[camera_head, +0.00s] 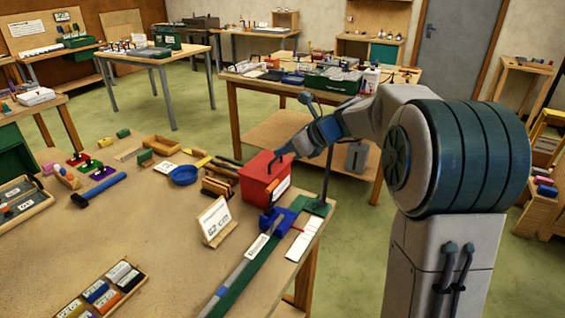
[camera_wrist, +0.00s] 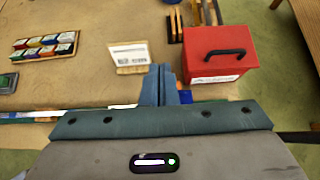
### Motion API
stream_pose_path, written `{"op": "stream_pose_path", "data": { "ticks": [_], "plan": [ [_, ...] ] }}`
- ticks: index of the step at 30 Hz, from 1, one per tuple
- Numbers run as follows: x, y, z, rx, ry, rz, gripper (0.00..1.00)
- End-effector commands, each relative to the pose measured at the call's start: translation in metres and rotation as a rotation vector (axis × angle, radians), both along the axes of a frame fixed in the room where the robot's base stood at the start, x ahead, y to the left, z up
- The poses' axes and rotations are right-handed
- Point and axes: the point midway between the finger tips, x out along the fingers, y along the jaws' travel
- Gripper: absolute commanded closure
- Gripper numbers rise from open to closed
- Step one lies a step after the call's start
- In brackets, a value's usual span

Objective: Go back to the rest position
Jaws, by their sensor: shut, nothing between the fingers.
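My gripper (camera_wrist: 166,70) is shut and empty in the wrist view, its two blue-grey fingers side by side. Between and beyond the fingertips lie a white card on a wooden stand (camera_wrist: 128,58) to the left and a red box with a black handle (camera_wrist: 218,65) to the right. In the head view my arm reaches in from the right, and its blue end overlaps the area by the red box (camera_head: 262,185). I cannot tell there how far the fingers are from the box. The rest position is not marked in any view.
The wooden workbench (camera_head: 150,225) carries a blue bowl (camera_head: 184,175), a hammer (camera_head: 98,190), a tray of coloured blocks (camera_head: 100,292) and a green-and-grey rail (camera_head: 245,275) along its right edge. A thin dark post (camera_head: 326,175) stands at the far right corner. Green floor separates the other benches.

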Motion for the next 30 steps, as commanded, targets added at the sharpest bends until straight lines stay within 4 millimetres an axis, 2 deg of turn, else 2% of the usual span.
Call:
{"op": "stream_pose_path", "data": {
  "ticks": [11, 14, 17, 20, 26, 30],
  "plan": [
    [0.0, 0.002, 0.003, 0.0, 0.0, 0.002, 1.0],
    [-0.007, 0.002, 0.004, -0.028, -0.019, 0.027, 1.0],
    [-0.03, 0.001, 0.006, -0.128, -0.081, 0.116, 1.0],
    [-0.068, -0.002, 0.005, -0.287, -0.179, 0.269, 1.0],
    [-0.152, -0.02, -0.004, -0.642, -0.384, 0.66, 1.0],
    [-0.208, -0.038, -0.015, -0.868, -0.505, 0.96, 1.0]
  ]
}}
